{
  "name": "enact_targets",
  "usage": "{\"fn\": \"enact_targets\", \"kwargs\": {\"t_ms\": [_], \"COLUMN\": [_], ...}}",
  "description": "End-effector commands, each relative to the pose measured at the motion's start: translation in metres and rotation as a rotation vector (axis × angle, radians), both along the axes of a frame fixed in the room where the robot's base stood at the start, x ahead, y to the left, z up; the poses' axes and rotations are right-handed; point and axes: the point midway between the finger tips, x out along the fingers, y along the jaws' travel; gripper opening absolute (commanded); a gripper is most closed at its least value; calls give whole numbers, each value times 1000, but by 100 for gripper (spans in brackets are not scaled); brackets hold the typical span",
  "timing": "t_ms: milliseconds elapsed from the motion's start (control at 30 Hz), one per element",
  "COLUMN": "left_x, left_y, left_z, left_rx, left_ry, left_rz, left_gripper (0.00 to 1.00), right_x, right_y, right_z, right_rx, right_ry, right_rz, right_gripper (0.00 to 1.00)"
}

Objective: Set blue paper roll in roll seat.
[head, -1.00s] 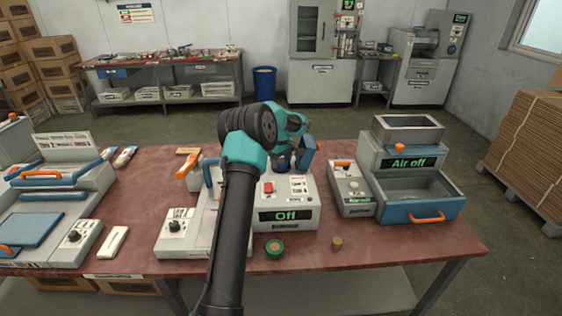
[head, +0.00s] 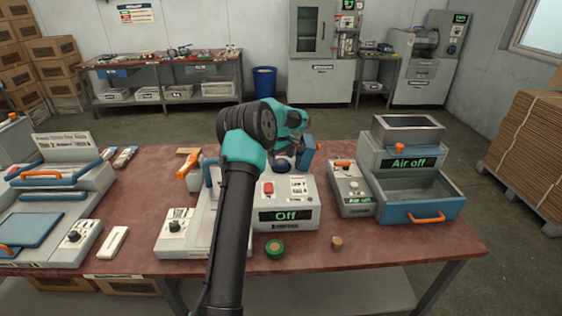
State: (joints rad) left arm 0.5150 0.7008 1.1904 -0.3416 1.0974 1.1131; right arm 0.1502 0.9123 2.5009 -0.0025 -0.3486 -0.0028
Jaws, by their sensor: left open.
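The blue paper roll (head: 283,165) appears as a small dark-blue round thing at the top of the grey machine (head: 285,212) with the "Off" display, where the roll seat seems to be. The seat itself is mostly hidden, so I cannot tell how fully the roll sits in it. My left gripper (head: 287,153) is open just above and behind the roll, partly hidden by my own wrist. A small gap seems to show between them. My right gripper is not in view.
A blue upright part (head: 308,152) stands close right of my gripper. An orange-handled tool (head: 187,163) is to the left. A green roll (head: 275,249) and a small brown cylinder (head: 336,242) lie in front. The grey "Air off" machine (head: 415,175) stands right.

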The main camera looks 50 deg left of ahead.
Motion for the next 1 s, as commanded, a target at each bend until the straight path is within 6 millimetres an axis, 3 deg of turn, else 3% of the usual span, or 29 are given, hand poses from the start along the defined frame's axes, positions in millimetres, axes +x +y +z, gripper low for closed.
{"fn": "enact_targets", "kwargs": {"t_ms": [500,700,1000], "left_x": [0,0,0], "left_y": [0,0,0], "left_z": [91,102,103], "left_rx": [1,-1,0], "left_ry": [-2,0,0], "left_rz": [0,-1,-1], "left_gripper": [87,87,87], "right_x": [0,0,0], "right_y": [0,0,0], "right_z": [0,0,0], "right_rx": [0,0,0], "right_ry": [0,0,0], "right_rz": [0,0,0], "right_gripper": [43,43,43]}}
